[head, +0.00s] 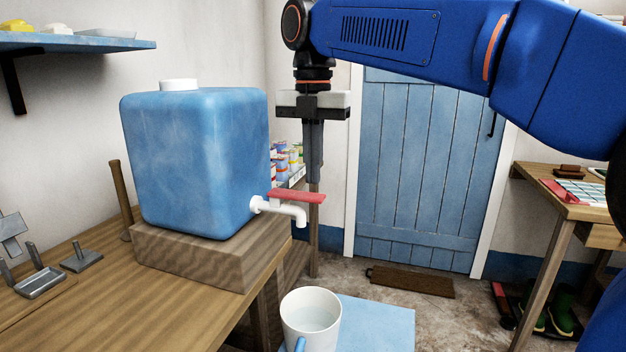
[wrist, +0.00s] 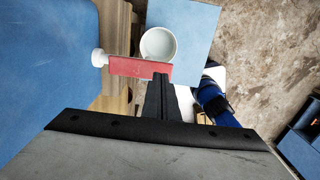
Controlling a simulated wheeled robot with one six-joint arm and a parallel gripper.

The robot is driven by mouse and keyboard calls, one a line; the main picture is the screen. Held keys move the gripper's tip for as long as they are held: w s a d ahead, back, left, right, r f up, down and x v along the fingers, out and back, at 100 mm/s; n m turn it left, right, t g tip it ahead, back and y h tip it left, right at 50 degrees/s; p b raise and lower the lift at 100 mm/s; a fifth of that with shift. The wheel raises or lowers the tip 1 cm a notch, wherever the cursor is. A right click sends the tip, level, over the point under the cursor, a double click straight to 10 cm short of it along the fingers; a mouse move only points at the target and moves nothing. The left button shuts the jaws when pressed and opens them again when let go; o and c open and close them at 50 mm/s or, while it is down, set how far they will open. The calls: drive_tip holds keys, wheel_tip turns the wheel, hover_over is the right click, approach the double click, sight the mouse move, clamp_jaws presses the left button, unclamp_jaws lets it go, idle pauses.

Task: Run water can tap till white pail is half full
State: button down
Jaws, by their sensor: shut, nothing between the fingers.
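The blue water can (head: 195,160) stands on a wooden block with its white tap (head: 285,209) facing right. The tap's red lever (head: 297,196) lies level, along the spout; the wrist view also shows this lever (wrist: 128,67). No stream shows below the spout. The white pail (head: 310,330) stands below the tap; a pale grey-blue surface inside looks like water, its depth hard to judge. The wrist view shows the pail (wrist: 158,44) beyond the lever. My gripper (head: 315,182) points down, shut and empty, its tips close to the lever's free end; I cannot tell whether they touch.
The pail stands on a light blue surface (head: 375,325), lower than the wooden bench (head: 120,310). Metal fittings (head: 40,280) lie on the bench at left. Coloured tins (head: 287,158) stand behind the can.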

sight(296, 195)
drive_tip(key=shift+f, duration=1.25)
